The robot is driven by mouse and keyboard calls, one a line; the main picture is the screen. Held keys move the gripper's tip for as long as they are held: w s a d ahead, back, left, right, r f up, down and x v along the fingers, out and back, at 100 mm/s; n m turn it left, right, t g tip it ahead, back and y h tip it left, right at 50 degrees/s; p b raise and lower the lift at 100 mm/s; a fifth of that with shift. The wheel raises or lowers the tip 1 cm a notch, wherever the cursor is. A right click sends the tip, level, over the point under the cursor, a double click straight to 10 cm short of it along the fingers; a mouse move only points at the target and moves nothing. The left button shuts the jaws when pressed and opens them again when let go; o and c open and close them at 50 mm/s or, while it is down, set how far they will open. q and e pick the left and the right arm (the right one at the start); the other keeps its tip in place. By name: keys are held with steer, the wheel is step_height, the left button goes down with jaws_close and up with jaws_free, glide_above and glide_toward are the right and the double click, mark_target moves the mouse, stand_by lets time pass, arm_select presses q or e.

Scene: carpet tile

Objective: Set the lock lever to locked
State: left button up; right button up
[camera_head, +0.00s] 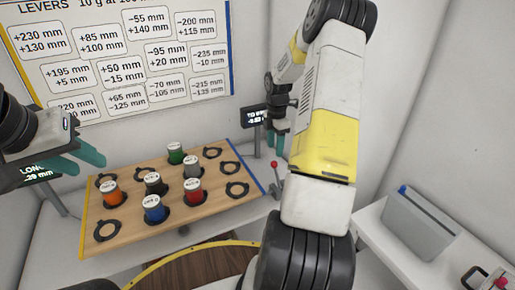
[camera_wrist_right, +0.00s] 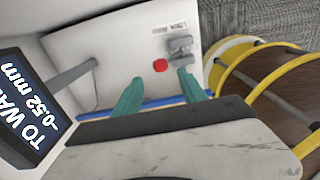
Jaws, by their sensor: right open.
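The lock lever has a red ball knob (camera_head: 274,164) and stands at the right edge of the board. In the right wrist view the red knob (camera_wrist_right: 160,66) shows beside a grey bracket (camera_wrist_right: 180,48), with a printed LOCK label (camera_wrist_right: 172,28) near it. My right gripper (camera_wrist_right: 158,84) is open and empty; the knob appears in line with the gap between its teal fingers, beyond the tips. In the head view my right gripper (camera_head: 275,140) is above the lever, partly hidden by my arm. My left gripper (camera_head: 80,155) is at the left, apart from the lever, its teal fingers spread and empty.
A wooden board (camera_head: 130,222) holds several coloured weights and black rings. A small display (camera_head: 254,117) stands close to my right gripper, another (camera_head: 40,172) at the left. A wall chart (camera_head: 120,50) hangs behind. A grey bin (camera_head: 418,225) stands on the right-hand table.

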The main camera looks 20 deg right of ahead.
glide_above(277, 175)
steer(key=w, duration=0.3)
step_height(277, 175, down, 8)
steer(key=shift+r, duration=0.15)
jaws_close()
stand_by(1.1)
